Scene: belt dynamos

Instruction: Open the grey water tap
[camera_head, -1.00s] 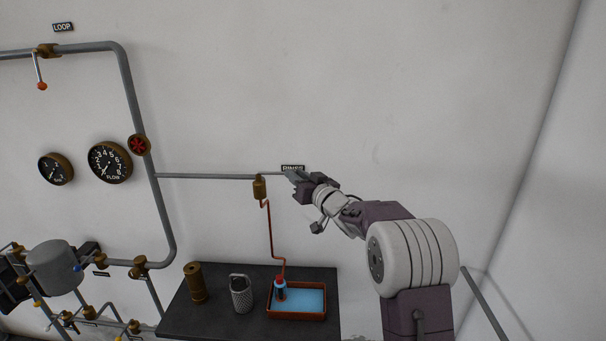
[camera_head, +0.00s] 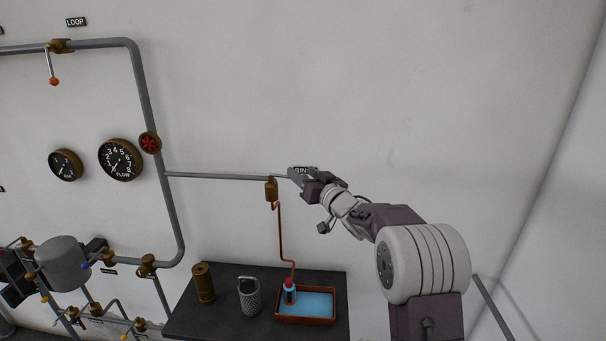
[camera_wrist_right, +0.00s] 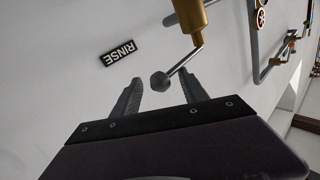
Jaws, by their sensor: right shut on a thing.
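The water tap is a brass valve body (camera_head: 271,190) on the thin grey pipe, beside the RINSE label. In the right wrist view the brass body (camera_wrist_right: 190,14) has a thin grey lever (camera_wrist_right: 184,60) ending in a dark grey knob (camera_wrist_right: 160,82). My right gripper (camera_head: 298,177) is at the lever, just right of the brass body in the head view. In the wrist view its two fingers (camera_wrist_right: 159,80) stand on either side of the knob, shut on it. In the head view the gripper hides the lever and knob. My left gripper is out of view.
A dark table (camera_head: 225,318) below carries a brass cylinder (camera_head: 203,284), a perforated metal cup (camera_head: 249,297) and an orange-rimmed tray (camera_head: 305,321) with blue contents. A copper spout (camera_head: 281,235) runs down from the tap. Gauges (camera_head: 121,160) and a red handwheel (camera_head: 150,143) are left.

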